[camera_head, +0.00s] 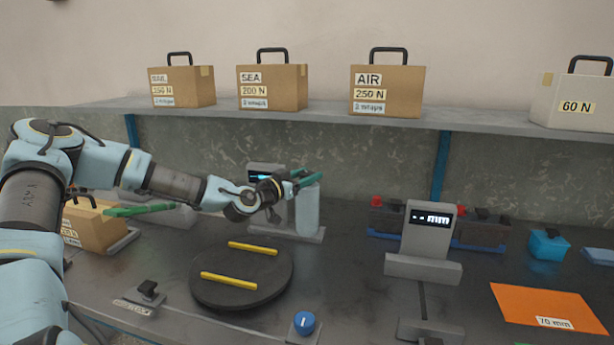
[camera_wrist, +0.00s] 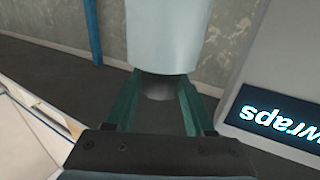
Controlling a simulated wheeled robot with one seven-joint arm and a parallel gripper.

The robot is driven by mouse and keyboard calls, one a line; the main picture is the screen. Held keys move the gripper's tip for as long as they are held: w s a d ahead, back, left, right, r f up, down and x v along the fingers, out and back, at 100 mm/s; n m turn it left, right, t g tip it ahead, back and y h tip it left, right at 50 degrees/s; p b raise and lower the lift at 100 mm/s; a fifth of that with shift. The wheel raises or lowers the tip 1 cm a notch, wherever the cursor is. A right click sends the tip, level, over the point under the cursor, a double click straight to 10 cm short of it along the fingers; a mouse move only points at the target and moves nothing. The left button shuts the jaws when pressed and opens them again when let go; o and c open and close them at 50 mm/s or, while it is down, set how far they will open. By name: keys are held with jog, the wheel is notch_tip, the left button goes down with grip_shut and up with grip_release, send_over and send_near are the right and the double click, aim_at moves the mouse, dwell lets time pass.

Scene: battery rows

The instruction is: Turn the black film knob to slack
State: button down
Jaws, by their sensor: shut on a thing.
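My gripper (camera_head: 306,178) is at the top of an upright pale-blue film roll (camera_head: 308,212) on a grey stand. In the wrist view its two green fingers (camera_wrist: 158,104) are shut on a short dark knob (camera_wrist: 158,86) at the end of the pale roll (camera_wrist: 168,35). The knob is hidden by the fingers in the head view, and no slack mark shows in either view. A lit display reading "wraps" (camera_wrist: 277,115) is beside the roll in the wrist view.
A round dark turntable (camera_head: 240,285) with two yellow bars lies in front. A black switch-like block (camera_head: 148,290) and a blue button (camera_head: 304,322) are near the front edge. A grey post with a "mm" display (camera_head: 428,235) stands right. Cartons sit on the shelf (camera_head: 330,114) above.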

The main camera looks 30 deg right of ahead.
jog(key=shift+s+t, duration=0.1)
jog(key=shift+t, duration=0.2)
